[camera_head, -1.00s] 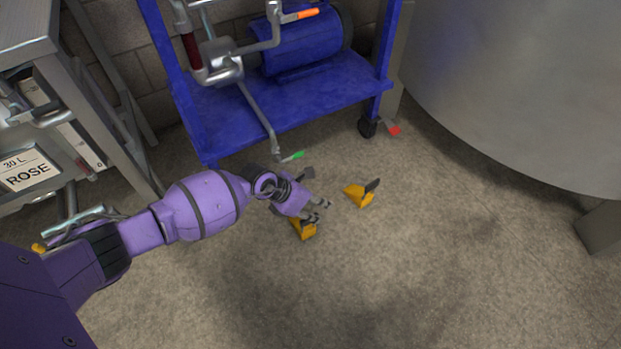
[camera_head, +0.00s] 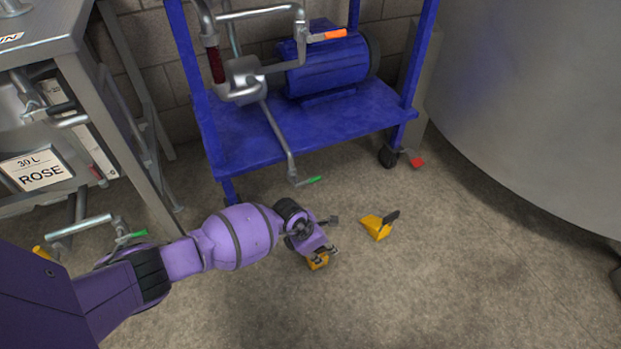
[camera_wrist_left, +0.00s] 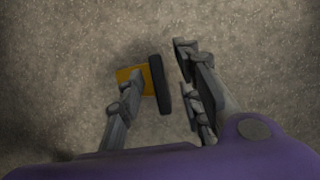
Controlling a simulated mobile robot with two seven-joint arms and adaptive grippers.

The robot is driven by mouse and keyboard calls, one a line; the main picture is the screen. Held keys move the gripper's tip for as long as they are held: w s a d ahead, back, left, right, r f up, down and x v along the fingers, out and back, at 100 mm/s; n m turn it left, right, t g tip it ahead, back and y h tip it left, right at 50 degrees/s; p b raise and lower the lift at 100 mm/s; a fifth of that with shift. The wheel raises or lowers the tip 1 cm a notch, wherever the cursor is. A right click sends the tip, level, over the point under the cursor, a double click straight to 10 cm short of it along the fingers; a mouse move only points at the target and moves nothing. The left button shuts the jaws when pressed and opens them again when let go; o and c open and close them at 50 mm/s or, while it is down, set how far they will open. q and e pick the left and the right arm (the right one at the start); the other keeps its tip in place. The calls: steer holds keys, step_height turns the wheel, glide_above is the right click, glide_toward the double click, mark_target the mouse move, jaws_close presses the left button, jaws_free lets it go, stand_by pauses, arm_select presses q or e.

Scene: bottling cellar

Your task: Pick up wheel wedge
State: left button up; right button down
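Two yellow wheel wedges with dark plates are on the concrete floor. One wedge (camera_head: 318,263) is partly hidden under my left gripper (camera_head: 326,254). The other wedge (camera_head: 376,228) is in the open to the right of the gripper. In the left wrist view my left gripper (camera_wrist_left: 160,66) is open, with its fingers apart. The near wedge (camera_wrist_left: 147,76) shows there, its dark plate in the gap between the fingers and its yellow body partly behind the left finger. I cannot tell whether a finger touches it. My right gripper is not in view.
A blue cart (camera_head: 300,136) with a pump and pipes stands behind the wedges, with a green-tipped lever low at its front. A steel rack (camera_head: 110,110) is at the left. A large tank (camera_head: 530,100) stands at the right. The floor in front is clear.

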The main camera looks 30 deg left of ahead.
arm_select(q)
steer(key=shift+w+r, duration=0.15)
steer(key=shift+r, duration=0.05)
steer(key=shift+c, duration=0.4)
jaws_close()
steer(key=shift+r, duration=0.1)
